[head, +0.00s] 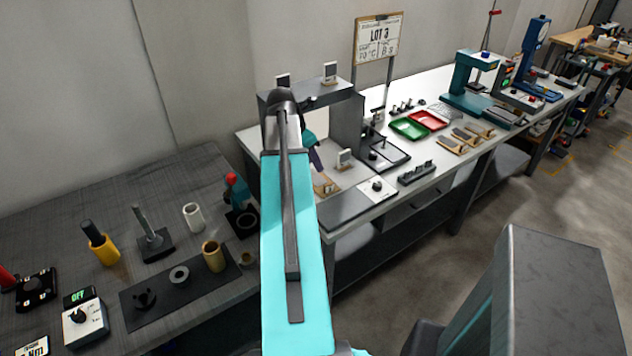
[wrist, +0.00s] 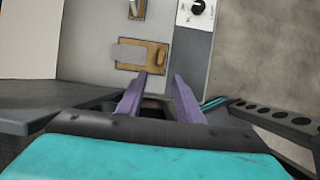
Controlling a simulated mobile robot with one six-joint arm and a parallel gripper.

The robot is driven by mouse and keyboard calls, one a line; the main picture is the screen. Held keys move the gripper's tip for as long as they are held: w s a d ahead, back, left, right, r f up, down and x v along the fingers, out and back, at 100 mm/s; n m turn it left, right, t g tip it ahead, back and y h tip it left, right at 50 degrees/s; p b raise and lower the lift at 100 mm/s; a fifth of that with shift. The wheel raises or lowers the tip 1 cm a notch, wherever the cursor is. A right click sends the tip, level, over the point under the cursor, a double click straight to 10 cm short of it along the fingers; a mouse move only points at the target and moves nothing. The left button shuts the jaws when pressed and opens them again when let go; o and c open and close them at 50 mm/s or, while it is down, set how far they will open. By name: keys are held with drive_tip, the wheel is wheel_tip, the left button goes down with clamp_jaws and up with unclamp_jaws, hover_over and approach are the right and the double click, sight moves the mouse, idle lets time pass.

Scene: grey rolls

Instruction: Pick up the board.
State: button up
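In the wrist view a small wooden board (wrist: 160,54) with a grey plate on it lies flat on the light work surface. My gripper (wrist: 160,76) is open, its two purple fingers apart and empty, pointing toward the board's near right end. The gap between fingertips and board cannot be judged. In the head view my gripper (head: 316,160) is partly hidden behind my arm, above the bench, and a tan board (head: 327,186) shows in part below it.
A grey frame (head: 347,122) rises close to my gripper. Several similar boards (head: 454,146) lie farther right. Green (head: 409,128) and red trays lie behind.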

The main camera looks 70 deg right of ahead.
drive_tip(key=shift+w, duration=0.1)
idle(0.4)
drive_tip(key=p, duration=0.2)
hover_over(327, 184)
drive_tip(key=w+a, duration=0.1)
drive_tip(key=a, duration=0.1)
drive_tip(key=shift+w+f, duration=0.15)
drive_tip(key=shift+f, duration=3.8)
drive_tip(key=shift+f, duration=0.1)
